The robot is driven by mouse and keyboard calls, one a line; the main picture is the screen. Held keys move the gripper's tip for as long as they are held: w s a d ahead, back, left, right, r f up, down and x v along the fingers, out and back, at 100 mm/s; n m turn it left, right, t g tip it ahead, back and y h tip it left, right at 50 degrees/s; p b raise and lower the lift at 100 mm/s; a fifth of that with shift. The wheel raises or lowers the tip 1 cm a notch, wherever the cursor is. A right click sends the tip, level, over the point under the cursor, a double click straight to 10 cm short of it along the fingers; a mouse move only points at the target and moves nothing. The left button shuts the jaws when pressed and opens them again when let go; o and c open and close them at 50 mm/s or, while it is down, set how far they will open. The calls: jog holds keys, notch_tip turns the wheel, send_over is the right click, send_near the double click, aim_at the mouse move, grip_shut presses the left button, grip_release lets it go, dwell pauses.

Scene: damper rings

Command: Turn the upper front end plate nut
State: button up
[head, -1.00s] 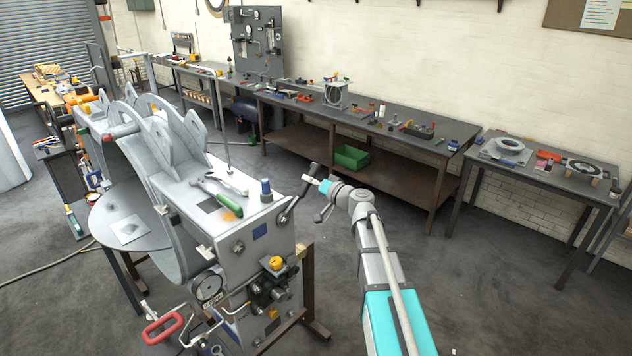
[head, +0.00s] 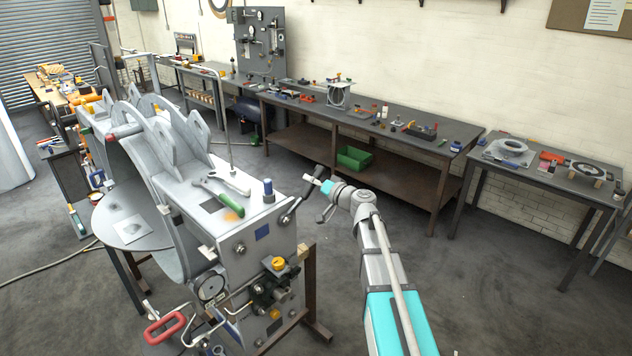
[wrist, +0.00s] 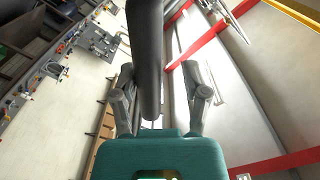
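The grey damper housing (head: 217,193) fills the left foreground in the head view. Its front end plate (head: 240,268) carries a nut (head: 239,248) near the upper left. My gripper (head: 318,183) is beside the bar's upper end. In the wrist view, a dark round bar (wrist: 149,60) runs between my two fingers, which stand apart with a gap visible on the right. Contact cannot be told.
A long workbench (head: 400,137) stands behind; open floor lies right of my arm.

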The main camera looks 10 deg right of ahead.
jog(key=shift+f, duration=0.1)
jog(key=shift+c, duration=0.2)
jog(key=shift+w+d+f+m+b, duration=0.2)
jog(key=shift+d+f+m+b, duration=0.1)
jog(key=shift+f+m+b, duration=0.3)
jog(key=shift+w+d+f+m+b, duration=0.2)
jog(key=shift+d+f+m+b, duration=0.15)
jog(key=shift+f+b, duration=0.25)
jog(key=shift+w+d+f+m+b, duration=0.25)
jog(key=shift+d+f+m+b, duration=0.15)
jog(key=shift+m+b, duration=0.25)
jog(key=shift+f, duration=0.1)
jog(key=shift+w+d+f+m+b, duration=0.15)
jog(key=shift+d+f+m+b, duration=0.05)
jog(key=shift+f+m+b, duration=0.45)
jog(key=shift+w+d+f+m+b, duration=0.15)
jog(key=shift+f+m+b, duration=0.4)
jog(key=shift+f+b, duration=0.05)
jog(key=shift+w+d+f+m+b, duration=0.15)
jog(key=shift+d+f+m+b, duration=0.05)
jog(key=shift+f+m+b, duration=0.45)
jog(key=shift+f, duration=0.1)
